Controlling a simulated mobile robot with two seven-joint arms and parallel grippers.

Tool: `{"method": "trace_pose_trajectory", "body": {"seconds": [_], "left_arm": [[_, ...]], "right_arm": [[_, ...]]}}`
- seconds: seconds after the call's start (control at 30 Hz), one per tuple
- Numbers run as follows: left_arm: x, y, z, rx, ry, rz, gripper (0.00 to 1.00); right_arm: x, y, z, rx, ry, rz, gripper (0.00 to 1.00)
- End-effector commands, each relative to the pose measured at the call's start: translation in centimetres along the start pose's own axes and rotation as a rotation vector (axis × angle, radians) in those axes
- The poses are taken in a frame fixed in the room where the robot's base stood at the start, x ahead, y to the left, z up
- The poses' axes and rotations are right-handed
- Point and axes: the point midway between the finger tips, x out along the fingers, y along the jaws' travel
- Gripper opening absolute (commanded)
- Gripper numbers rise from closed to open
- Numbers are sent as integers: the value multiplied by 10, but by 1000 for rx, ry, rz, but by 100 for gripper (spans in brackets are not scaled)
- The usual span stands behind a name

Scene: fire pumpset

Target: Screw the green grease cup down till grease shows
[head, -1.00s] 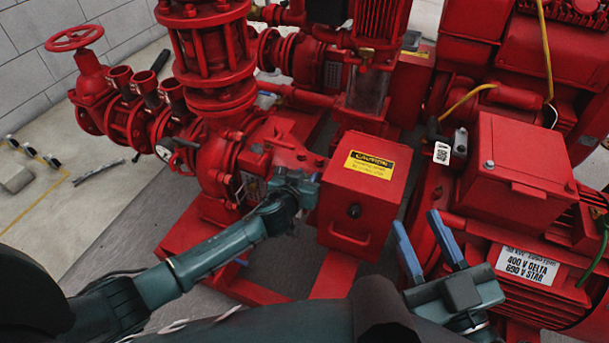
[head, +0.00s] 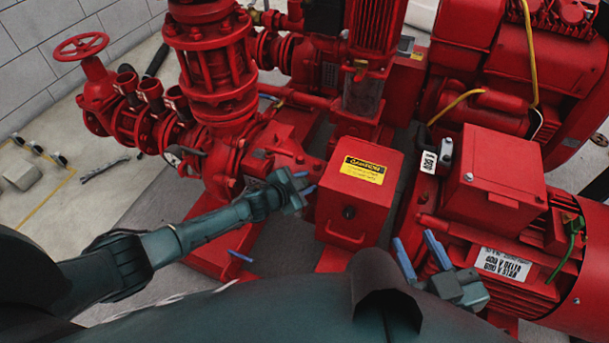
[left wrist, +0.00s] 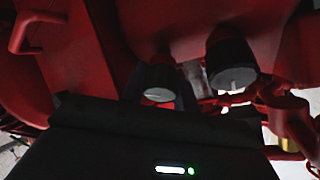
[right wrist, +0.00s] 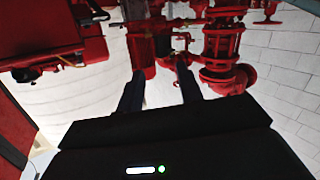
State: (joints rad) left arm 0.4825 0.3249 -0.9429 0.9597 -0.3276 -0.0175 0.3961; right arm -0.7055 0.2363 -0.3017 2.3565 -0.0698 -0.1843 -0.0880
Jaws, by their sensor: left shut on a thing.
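My left gripper (head: 305,182) is at the red pump's bearing housing, just left of the red box with the yellow caution label. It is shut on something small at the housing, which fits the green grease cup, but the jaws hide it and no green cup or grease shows. The left wrist view shows two dark round caps, a smaller one (left wrist: 158,82) and a larger one (left wrist: 232,66), beyond the gripper body. My right gripper (head: 420,255) is open and empty in front of the red motor; its two parted fingers also show in the right wrist view (right wrist: 160,88).
The red caution box (head: 358,195) stands close on the right of my left gripper. The red motor (head: 500,240) with its terminal box is at the right. A red valve handwheel (head: 81,46) is at the back left. Clear floor (head: 95,215) lies at the left.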

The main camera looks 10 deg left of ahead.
Motion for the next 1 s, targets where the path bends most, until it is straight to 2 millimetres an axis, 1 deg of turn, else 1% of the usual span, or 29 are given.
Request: {"method": "trace_pose_trajectory", "body": {"seconds": [0.03,0.2,0.4,0.9,0.93,1.0], "left_arm": [[-1,-4,-3,29,-1,9,7],[0,-2,-2,107,0,41,7],[0,-1,-2,156,0,63,7],[1,0,-1,172,1,69,7],[1,0,-1,172,1,69,31],[1,0,-1,171,1,69,36]], "right_arm": [[-1,1,-3,7,-20,0,36],[-3,2,-1,24,-75,-4,36],[-5,2,0,37,-108,-8,36],[-5,2,2,39,-121,-10,36],[-5,2,2,39,-121,-10,36],[-5,2,1,39,-120,-10,36]]}}
